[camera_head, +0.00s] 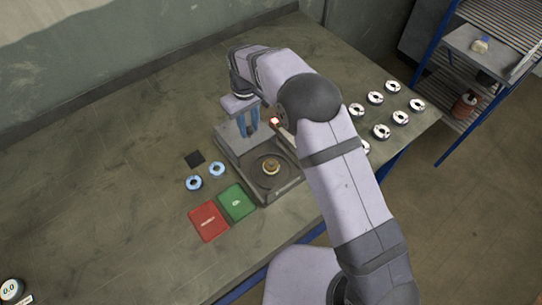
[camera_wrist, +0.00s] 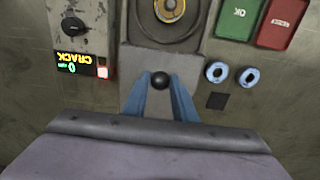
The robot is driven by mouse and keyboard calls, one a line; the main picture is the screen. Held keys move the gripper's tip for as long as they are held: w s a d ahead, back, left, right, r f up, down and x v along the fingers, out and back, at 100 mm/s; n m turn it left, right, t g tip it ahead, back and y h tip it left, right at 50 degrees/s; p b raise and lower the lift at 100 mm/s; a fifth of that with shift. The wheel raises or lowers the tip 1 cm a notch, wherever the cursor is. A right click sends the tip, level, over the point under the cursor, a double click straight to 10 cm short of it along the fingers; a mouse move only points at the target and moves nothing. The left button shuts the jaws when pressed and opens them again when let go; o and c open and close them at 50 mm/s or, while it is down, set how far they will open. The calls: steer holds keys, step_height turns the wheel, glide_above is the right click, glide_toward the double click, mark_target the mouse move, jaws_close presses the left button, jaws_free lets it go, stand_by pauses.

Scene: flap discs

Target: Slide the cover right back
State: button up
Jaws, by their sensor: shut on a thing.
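The cover (camera_head: 228,137) is a flat grey plate at the back of the dark test fixture (camera_head: 283,190). It also shows in the wrist view (camera_wrist: 135,62). A round black knob (camera_wrist: 160,81) stands on it. My gripper (camera_wrist: 160,84) has its blue fingers shut on the knob, one on each side. In the head view my gripper (camera_head: 249,126) is over the cover, and the knob is hidden. The fixture's round recess is uncovered, with a flap disc with a brass-coloured centre (camera_head: 271,167) in it. That disc is partly cut off in the wrist view (camera_wrist: 169,9).
A display reading CRACK (camera_wrist: 80,63) sits beside the cover, with a dark dial (camera_wrist: 73,26). Green (camera_head: 237,202) and red (camera_head: 208,221) pads, two blue-ringed discs (camera_head: 216,169) and a black square (camera_head: 195,160) lie left. Several discs (camera_head: 381,131) lie right. The left table is mostly clear.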

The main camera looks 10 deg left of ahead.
steer(key=o, duration=0.8)
steer(key=shift+r, duration=0.1)
step_height(320, 180, up, 8)
steer(key=p, duration=0.5)
steer(key=shift+p, duration=0.4)
